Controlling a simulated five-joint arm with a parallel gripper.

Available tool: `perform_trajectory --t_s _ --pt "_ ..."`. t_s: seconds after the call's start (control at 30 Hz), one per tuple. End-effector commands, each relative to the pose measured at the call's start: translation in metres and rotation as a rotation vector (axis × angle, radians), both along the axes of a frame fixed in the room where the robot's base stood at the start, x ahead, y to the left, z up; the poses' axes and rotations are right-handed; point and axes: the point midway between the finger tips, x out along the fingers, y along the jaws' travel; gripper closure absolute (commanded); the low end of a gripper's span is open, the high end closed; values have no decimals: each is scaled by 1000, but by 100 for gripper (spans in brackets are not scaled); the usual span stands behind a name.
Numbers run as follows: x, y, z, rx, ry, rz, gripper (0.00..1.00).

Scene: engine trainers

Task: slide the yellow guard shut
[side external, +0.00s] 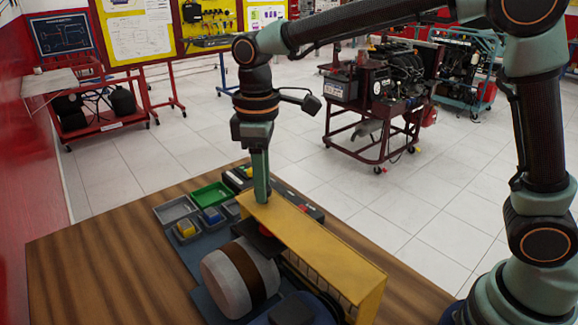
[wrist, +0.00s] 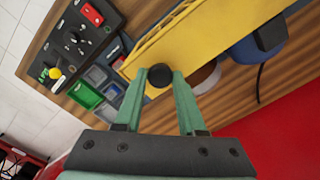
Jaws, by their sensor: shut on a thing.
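The yellow guard (side external: 325,245) is a long panel standing over the far side of a machine on the wooden table. It also fills the upper middle of the wrist view (wrist: 205,35). A round black knob (wrist: 159,76) sits at the guard's near edge in the wrist view. My gripper (wrist: 160,73) has its two green fingers on either side of this knob and is shut on it. In the side view my gripper (side external: 262,198) points straight down at the guard's left end, and the knob is hidden there.
A grey cylinder with a brown band (side external: 218,284) lies in front of the guard. Green (side external: 207,196) and grey trays with small blocks stand to the left. A dark control panel with a yellow knob (wrist: 55,73) lies behind. The left of the table (side external: 100,260) is clear.

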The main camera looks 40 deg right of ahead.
Motion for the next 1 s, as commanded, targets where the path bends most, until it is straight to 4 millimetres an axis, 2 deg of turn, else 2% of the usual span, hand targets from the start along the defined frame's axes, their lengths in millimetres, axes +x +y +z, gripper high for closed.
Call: perform_trajectory --t_s 0.03,0.13,0.17,0.2,0.23,0.53,0.67,0.77,1.0 --pt "6 0 2 10 -23 -5 100" --pt "7 0 2 10 -23 -7 100" --pt "7 0 2 10 -23 -7 57" --pt "6 0 2 9 -22 -8 42" --pt "6 0 2 8 -21 -8 31" --pt "4 0 1 6 -15 -6 31" --pt "4 0 8 7 -17 -5 31" --pt "5 0 21 8 -18 -5 31" --pt "5 0 71 9 -20 -6 31"
